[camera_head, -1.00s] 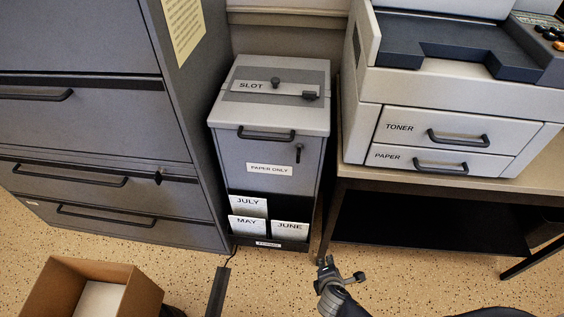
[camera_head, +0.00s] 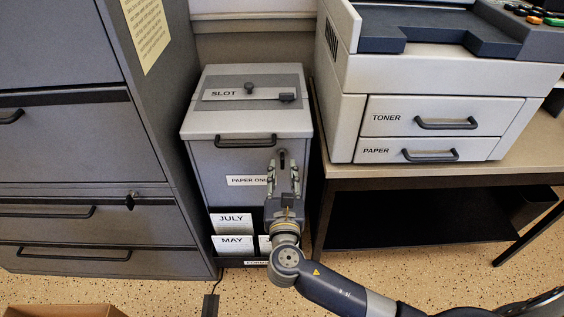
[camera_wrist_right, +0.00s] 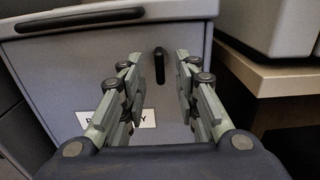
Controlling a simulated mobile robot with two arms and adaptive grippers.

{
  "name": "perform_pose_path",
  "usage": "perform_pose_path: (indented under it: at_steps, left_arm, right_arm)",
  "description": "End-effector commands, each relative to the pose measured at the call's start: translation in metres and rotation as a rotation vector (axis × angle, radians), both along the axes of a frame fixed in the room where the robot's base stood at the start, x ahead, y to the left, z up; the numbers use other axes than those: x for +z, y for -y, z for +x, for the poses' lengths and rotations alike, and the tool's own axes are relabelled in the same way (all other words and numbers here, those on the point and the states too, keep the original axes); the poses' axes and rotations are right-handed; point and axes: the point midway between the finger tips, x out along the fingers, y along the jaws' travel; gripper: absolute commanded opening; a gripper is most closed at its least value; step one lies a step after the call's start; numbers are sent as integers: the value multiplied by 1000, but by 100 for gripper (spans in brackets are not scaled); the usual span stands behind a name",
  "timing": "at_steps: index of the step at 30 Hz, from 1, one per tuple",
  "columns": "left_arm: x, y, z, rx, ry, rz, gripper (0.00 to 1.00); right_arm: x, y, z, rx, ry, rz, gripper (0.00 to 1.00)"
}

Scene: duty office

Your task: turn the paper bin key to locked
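The paper bin (camera_head: 200,160) is a grey cabinet with a light lid and a "PAPER ONLY" label (camera_head: 240,181). Its dark key (camera_wrist_right: 159,66) sits upright in the front face, right of the lid handle's end in the right wrist view. In the head view the key's place is at the tips of my right gripper (camera_head: 284,168), which partly hides it. In the wrist view my right gripper (camera_wrist_right: 157,78) is open, with one finger on each side of the key's line. The fingers look short of the key, not closed on it. My left gripper is not in view.
A filing cabinet (camera_head: 70,165) stands close on the left. A table (camera_head: 400,176) with a printer (camera_head: 350,125) stands close on the right. Cards marked JULY and MAY (camera_head: 233,243) sit in the bin's lower front rack. A cardboard box (camera_head: 60,311) is at the lower left.

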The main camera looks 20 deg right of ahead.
Motion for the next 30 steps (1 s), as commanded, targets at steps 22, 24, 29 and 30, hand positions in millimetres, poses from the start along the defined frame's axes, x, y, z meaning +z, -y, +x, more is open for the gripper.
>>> perform_pose_path:
  at_steps: [22,24,29,30]
  left_arm:
    - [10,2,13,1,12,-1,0]
    - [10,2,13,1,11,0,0]
    - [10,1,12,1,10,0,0]
    - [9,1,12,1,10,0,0]
  right_arm:
    - [-1,12,43,1,-1,2,9]
    - [-1,12,43,1,-1,2,0]
    - [-1,12,42,1,-1,2,0]
    - [-1,12,42,1,-1,3,0]
